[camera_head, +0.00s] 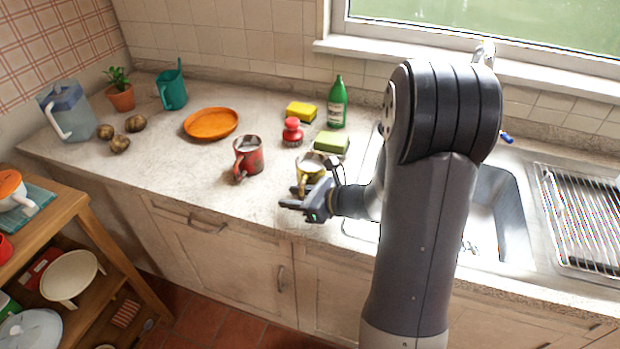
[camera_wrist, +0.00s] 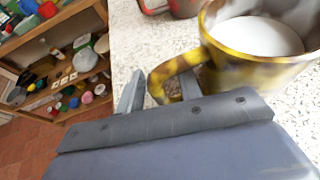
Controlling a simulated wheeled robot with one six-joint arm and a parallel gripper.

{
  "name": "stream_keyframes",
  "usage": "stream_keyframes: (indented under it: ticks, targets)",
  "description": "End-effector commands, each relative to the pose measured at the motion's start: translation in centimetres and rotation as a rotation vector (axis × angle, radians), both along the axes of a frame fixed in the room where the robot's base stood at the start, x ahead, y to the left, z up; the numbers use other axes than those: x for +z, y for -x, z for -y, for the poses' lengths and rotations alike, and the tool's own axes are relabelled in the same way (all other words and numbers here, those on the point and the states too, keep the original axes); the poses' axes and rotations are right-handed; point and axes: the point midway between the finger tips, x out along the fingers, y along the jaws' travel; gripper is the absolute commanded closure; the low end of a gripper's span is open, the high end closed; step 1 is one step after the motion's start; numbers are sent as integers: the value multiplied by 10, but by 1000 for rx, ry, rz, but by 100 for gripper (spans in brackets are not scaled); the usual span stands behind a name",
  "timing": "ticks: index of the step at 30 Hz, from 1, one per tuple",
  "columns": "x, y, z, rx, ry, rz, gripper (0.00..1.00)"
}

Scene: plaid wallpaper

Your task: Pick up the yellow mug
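The yellow mug (camera_head: 312,172) stands upright on the counter, left of the sink, with something pale inside. In the wrist view the yellow mug (camera_wrist: 255,68) is close at the upper right, its handle pointing left. My gripper (camera_head: 303,205) is at the mug's near side, low over the counter. In the wrist view my gripper (camera_wrist: 160,90) is open, with the lower part of the handle between its two fingers. A gap shows between the left finger and the handle. Contact on the right finger is unclear.
A red mug (camera_head: 248,157) stands left of the yellow mug. Behind are a red-handled brush (camera_head: 292,131), a green sponge (camera_head: 331,143), a yellow sponge (camera_head: 301,111) and a green bottle (camera_head: 338,103). An orange plate (camera_head: 211,124) lies farther left. The sink (camera_head: 497,215) is right.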

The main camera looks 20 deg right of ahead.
Motion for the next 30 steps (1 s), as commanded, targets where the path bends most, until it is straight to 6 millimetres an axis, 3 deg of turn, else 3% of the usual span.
stream_keyframes:
  ticks: [12, 30]
  targets:
    - [0, 0, 0, 0, 0, 0, 100]
    - [1, 0, 0, 1, 1, 2, 100]
